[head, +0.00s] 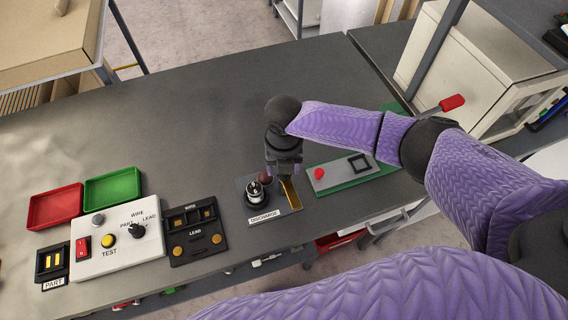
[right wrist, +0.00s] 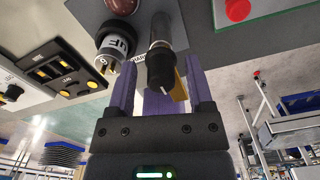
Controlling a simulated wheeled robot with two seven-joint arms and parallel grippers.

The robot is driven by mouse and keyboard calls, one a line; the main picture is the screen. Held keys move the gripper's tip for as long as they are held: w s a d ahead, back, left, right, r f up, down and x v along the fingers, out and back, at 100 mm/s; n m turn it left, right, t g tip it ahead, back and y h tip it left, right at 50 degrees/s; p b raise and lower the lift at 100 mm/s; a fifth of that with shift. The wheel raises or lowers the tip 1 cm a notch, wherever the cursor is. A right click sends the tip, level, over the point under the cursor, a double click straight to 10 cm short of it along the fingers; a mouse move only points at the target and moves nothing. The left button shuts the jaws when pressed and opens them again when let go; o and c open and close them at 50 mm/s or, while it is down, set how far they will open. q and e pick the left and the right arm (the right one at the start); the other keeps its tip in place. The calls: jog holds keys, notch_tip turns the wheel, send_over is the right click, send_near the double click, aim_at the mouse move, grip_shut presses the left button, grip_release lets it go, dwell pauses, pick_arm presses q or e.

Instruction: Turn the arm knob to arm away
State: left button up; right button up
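A white test box (head: 118,240) stands at the left of the bench in the head view. Its black knob (head: 137,231) has the words PART, WIRE and LEAD around it; I see no "arm away" marking. My right gripper (head: 284,172) is far to the right of this knob, low over a grey plate (head: 262,215) labelled DISCHARGE. In the right wrist view its fingers (right wrist: 159,72) are apart, with a dark-tipped cylinder (right wrist: 160,66) showing between them; I see no contact. A labelled silver and black cylinder (head: 255,194) stands on the plate beside the gripper. My left gripper is not in view.
A red tray (head: 55,206) and a green tray (head: 112,188) lie behind the box. A black LEAD fixture (head: 195,232) and a PART fixture (head: 52,264) flank it. A grey panel with a red button (head: 319,173) is right of the gripper. The bench's back is clear.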

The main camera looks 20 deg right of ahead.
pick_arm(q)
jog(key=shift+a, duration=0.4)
pick_arm(e)
jog(key=shift+r, duration=0.35)
notch_tip(320, 180, up, 9)
jog(key=p, duration=0.2)
jog(key=shift+p, duration=0.3)
jog(key=shift+r, duration=0.15)
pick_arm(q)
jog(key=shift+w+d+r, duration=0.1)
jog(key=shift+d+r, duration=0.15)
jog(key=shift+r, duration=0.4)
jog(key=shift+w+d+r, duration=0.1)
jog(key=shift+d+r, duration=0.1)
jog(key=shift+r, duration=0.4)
